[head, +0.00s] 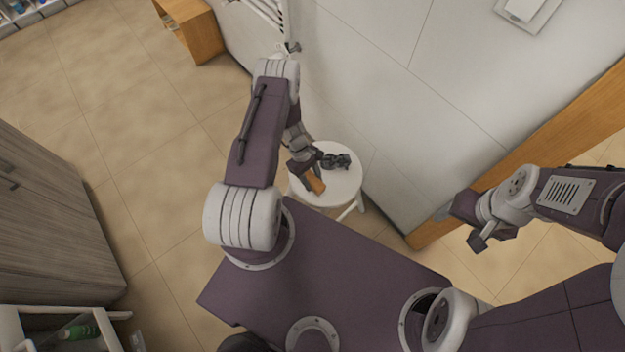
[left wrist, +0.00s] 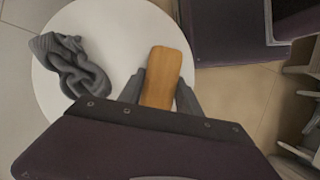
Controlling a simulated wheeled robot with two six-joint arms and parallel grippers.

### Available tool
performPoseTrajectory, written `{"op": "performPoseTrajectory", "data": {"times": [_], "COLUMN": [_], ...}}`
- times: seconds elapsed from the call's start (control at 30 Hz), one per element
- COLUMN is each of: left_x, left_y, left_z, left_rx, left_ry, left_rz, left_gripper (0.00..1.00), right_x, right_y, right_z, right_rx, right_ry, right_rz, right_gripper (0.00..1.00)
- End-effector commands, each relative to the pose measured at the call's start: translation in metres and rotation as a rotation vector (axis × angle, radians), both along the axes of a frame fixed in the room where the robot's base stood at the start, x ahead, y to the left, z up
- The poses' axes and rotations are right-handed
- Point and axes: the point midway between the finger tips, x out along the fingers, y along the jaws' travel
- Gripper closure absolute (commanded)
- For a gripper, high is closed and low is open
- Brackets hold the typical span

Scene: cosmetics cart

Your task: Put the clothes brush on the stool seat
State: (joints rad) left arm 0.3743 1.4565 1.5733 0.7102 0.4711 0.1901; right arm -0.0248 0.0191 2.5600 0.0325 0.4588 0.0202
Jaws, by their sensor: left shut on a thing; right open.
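The clothes brush, with a light wooden back, shows in the head view (head: 315,184) and in the left wrist view (left wrist: 162,72). My left gripper (head: 304,170) is shut on it; in the left wrist view its two dark fingers (left wrist: 160,92) are on either side of the brush. The round white stool seat (head: 340,187) is beneath the brush; it also shows in the left wrist view (left wrist: 110,20). I cannot tell whether the brush touches the seat. My right gripper (head: 478,238) is open and empty at the right, away from the stool.
A crumpled dark grey cloth (left wrist: 72,68) lies on the left part of the seat in the left wrist view; it also shows in the head view (head: 336,161). A white wall (head: 400,90) stands close behind the stool. A grey wooden cabinet (head: 50,220) stands at the left.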

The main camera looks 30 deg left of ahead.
Motion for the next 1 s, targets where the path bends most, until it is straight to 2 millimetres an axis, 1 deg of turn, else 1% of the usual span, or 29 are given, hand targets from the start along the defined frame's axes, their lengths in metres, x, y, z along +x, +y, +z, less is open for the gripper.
{"op": "performPoseTrajectory", "data": {"times": [0.17, 0.2, 0.23, 0.27, 0.53, 0.6, 0.63, 0.67, 0.77, 0.9, 1.0], "left_x": [0.0, 0.0, 0.0, 0.0, 0.0, 0.0, 0.001, 0.002, 0.006, 0.01, 0.012], "left_y": [0.0, 0.0, 0.0, 0.0, 0.0, 0.0, 0.002, 0.004, 0.013, 0.027, 0.035], "left_z": [-0.005, -0.003, -0.002, -0.002, -0.002, 0.004, 0.007, 0.012, 0.035, 0.07, 0.09], "left_rx": [0.0, 0.0, 0.0, 0.0, 0.0, 0.0, 0.001, 0.0, 0.001, 0.001, 0.001], "left_ry": [0.0, 0.0, 0.0, 0.0, 0.0, 0.0, -0.001, -0.002, -0.004, -0.003, -0.002], "left_rz": [0.0, 0.0, 0.0, 0.0, 0.0, 0.0, 0.0, 0.001, 0.002, 0.001, 0.001], "left_gripper": [1.0, 0.48, 0.4, 0.38, 0.38, 0.38, 0.38, 0.38, 0.38, 0.38, 0.38], "right_x": [0.0, 0.0, 0.0, 0.0, 0.0, 0.0, 0.0, 0.0, 0.0, 0.0, 0.0], "right_y": [0.0, 0.0, 0.0, 0.0, 0.0, 0.0, 0.0, 0.0, 0.0, 0.0, 0.0], "right_z": [-0.005, -0.003, -0.003, -0.003, -0.002, 0.004, 0.003, 0.004, 0.009, 0.015, 0.018], "right_rx": [0.0, 0.0, 0.0, 0.0, 0.0, 0.0, 0.0, 0.0, 0.0, 0.0, 0.0], "right_ry": [0.0, 0.0, 0.0, 0.0, 0.0, 0.0, 0.0, 0.0, 0.0, 0.0, 0.0], "right_rz": [0.0, 0.0, 0.0, 0.0, 0.0, 0.0, 0.0, 0.0, 0.0, 0.0, 0.0], "right_gripper": [0.31, 0.31, 0.31, 0.31, 0.31, 0.31, 0.31, 0.31, 0.31, 0.31, 0.31]}}
